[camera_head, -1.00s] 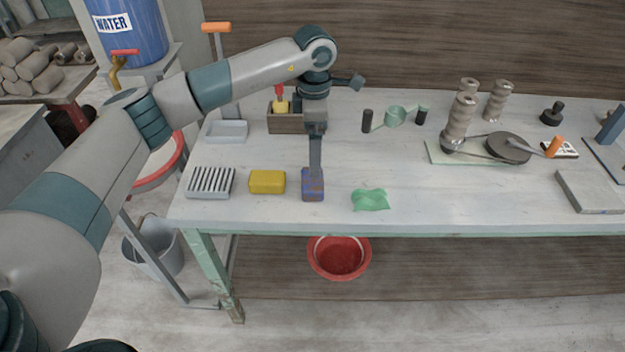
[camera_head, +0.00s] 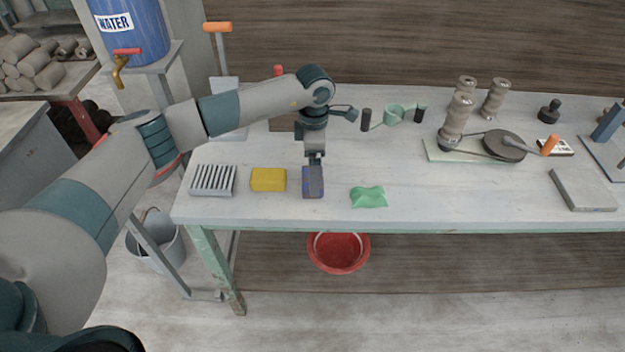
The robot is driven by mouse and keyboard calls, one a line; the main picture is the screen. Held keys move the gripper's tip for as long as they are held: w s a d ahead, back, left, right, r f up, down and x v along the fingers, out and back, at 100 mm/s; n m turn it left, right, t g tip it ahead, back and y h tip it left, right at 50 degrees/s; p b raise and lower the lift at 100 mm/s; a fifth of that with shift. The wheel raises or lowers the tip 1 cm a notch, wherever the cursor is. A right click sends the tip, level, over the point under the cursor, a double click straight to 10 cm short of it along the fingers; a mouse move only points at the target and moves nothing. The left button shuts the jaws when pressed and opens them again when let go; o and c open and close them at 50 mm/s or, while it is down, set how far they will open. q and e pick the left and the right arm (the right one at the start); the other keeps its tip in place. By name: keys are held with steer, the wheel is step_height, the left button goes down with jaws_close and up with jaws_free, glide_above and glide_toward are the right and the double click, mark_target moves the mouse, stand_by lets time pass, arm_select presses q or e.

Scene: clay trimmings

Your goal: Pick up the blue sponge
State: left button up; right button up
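The blue sponge (camera_head: 313,184) lies near the front edge of the table, between a yellow sponge (camera_head: 268,180) and a crumpled green cloth (camera_head: 368,197). It shows a brownish tint on its surface. My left gripper (camera_head: 315,163) points down at the sponge's far end, very close to it or touching it. The fingertips are small and partly hidden there, so I cannot tell whether they are open or closed on it. My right gripper is out of view.
A slatted grey dish (camera_head: 213,180) stands left of the yellow sponge. A wooden box, partly hidden by my arm, is behind. A red basin (camera_head: 338,252) is below the table.

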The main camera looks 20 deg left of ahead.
arm_select(q)
steer(key=shift+f+p, duration=0.3)
steer(key=shift+p, duration=0.05)
step_height(320, 180, down, 3)
steer(key=shift+a+r+p, duration=0.1)
steer(key=shift+a+p, duration=0.05)
steer(key=shift+p, duration=0.65)
steer(key=shift+f, duration=0.5)
steer(key=c, duration=1.1)
